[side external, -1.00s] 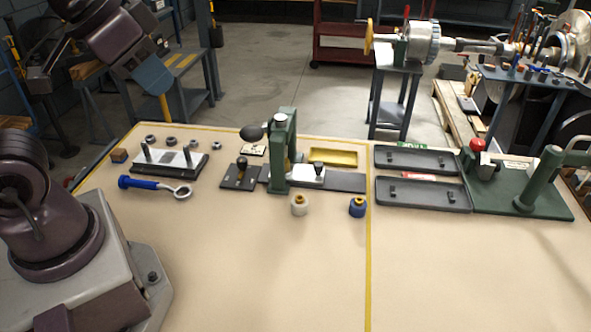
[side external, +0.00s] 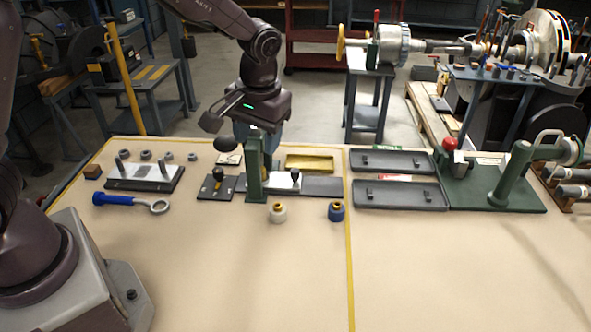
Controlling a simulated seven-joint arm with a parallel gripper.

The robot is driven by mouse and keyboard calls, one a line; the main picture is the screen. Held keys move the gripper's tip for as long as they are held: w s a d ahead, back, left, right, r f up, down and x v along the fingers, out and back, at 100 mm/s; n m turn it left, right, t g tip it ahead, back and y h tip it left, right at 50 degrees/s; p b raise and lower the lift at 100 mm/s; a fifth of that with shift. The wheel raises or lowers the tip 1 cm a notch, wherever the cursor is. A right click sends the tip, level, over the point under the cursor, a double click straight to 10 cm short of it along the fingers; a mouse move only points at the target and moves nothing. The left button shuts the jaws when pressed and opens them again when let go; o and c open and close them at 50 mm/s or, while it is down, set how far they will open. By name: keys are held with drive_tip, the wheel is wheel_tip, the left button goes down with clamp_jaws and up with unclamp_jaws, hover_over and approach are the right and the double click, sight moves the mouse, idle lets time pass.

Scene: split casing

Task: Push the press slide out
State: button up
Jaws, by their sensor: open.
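The green arbor press (side external: 255,175) stands upright on the bench, with a black ball-ended lever (side external: 228,145) at its left. The press slide (side external: 283,185), a pale block with a black knob, sits on a dark flat rail (side external: 322,187) just right of the press frame. My gripper (side external: 266,138) points down above and behind the press. Its fingers are open, with their lower part largely hidden behind the press. It looks apart from the slide; contact with the press cannot be told.
A dark plate with a black knob (side external: 218,188) lies left of the press. A yellow tray (side external: 310,162) is behind the rail. The front bench is clear.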

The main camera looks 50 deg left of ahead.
drive_tip(key=w+f+n+y, duration=0.2)
drive_tip(key=w+f+n, duration=0.2)
drive_tip(key=w+f, duration=0.3)
drive_tip(key=n+t, duration=0.1)
drive_tip(key=n, duration=0.4)
approach(296, 171)
drive_tip(key=shift+n+y, duration=0.3)
drive_tip(key=shift+y, duration=0.1)
drive_tip(key=x, duration=0.9)
drive_tip(key=shift+d+f, duration=0.2)
drive_tip(key=shift+f, duration=0.25)
clamp_jaws()
